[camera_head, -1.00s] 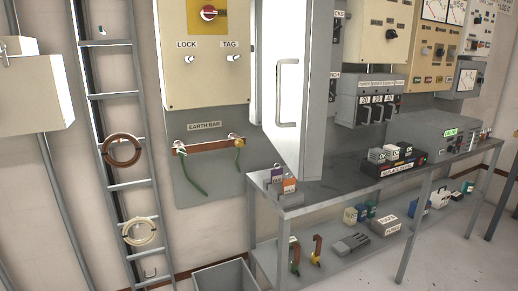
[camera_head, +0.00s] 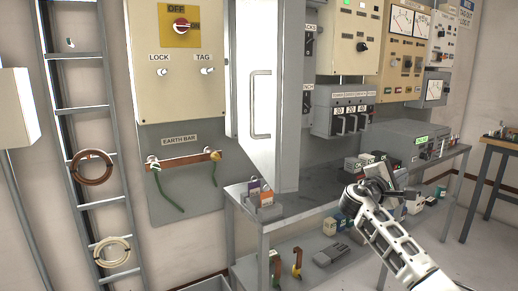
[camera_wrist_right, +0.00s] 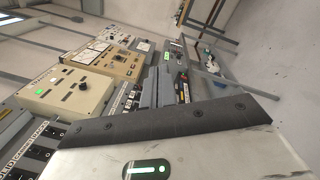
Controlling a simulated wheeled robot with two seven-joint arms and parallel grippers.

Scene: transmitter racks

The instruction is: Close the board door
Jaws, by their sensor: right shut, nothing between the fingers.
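The board door (camera_head: 262,90) is a tall white-faced panel with a grey edge and a long vertical handle (camera_head: 260,104). It stands open, swung out from the wall, to the right of the cream isolator panel. My right gripper (camera_head: 385,180) is at the lower right in the head view, above the bench and well to the right of the door, touching neither door nor handle. It is shut and empty. The right wrist view shows the racks turned sideways; I cannot make out the door there. My left gripper is not in view.
A grey metal bench (camera_head: 295,212) stands below the door, with padlocks (camera_head: 260,194) on its near left end. Grey breakers (camera_head: 345,110) and cream racks (camera_head: 346,38) line the wall. A ladder (camera_head: 82,110) stands at the left.

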